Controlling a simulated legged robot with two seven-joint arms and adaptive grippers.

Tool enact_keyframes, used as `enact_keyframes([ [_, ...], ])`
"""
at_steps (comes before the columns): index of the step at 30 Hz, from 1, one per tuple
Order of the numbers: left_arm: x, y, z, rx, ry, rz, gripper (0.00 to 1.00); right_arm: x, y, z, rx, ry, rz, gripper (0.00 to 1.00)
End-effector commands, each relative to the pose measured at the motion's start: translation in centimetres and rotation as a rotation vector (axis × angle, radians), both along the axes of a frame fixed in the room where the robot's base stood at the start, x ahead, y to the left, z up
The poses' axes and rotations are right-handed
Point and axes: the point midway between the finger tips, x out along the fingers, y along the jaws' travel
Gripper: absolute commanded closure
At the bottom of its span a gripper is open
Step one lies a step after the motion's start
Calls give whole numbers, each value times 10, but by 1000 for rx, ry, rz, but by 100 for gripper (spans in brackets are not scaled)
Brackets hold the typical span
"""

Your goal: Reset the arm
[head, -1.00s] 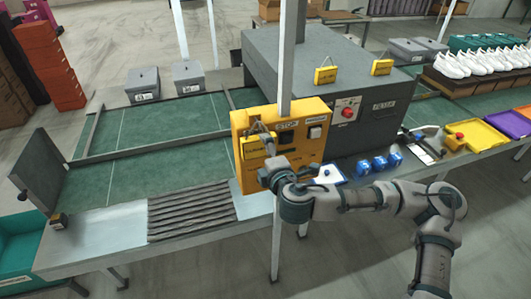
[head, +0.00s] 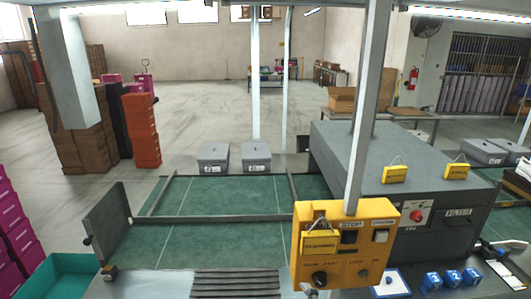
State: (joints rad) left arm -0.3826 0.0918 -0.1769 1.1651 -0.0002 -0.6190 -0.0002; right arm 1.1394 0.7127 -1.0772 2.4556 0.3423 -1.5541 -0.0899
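Neither of my grippers shows in the head view, and no clear part of my arms is in sight. A yellow control box (head: 377,235) stands upright at the front of the line, fixed by a grey post. A yellow tag (head: 320,243) hangs on its left part. Black knobs and a light switch are on its face. A small pale part (head: 308,289) shows at the box's lower left corner; I cannot tell what it is.
A green conveyor bed (head: 230,237) runs behind the box, with a grey filter machine (head: 400,165) at the right. Two grey bins (head: 213,157) stand behind. Orange boxes (head: 143,130) are stacked at the back left.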

Motion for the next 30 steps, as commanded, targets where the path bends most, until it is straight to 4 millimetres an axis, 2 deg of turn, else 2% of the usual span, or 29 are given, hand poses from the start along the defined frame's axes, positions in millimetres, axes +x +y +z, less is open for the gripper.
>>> enact_keyframes([
  [1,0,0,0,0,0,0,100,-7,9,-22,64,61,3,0],
  [4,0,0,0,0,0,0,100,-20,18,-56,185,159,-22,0],
  [10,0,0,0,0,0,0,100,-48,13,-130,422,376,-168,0],
  [14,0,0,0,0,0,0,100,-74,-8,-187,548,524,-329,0],
  [18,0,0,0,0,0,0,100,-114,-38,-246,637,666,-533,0],
  [21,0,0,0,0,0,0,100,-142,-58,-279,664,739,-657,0],
  [24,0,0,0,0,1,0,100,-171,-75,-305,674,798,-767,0],
  [30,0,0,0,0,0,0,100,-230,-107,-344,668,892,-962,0],
])
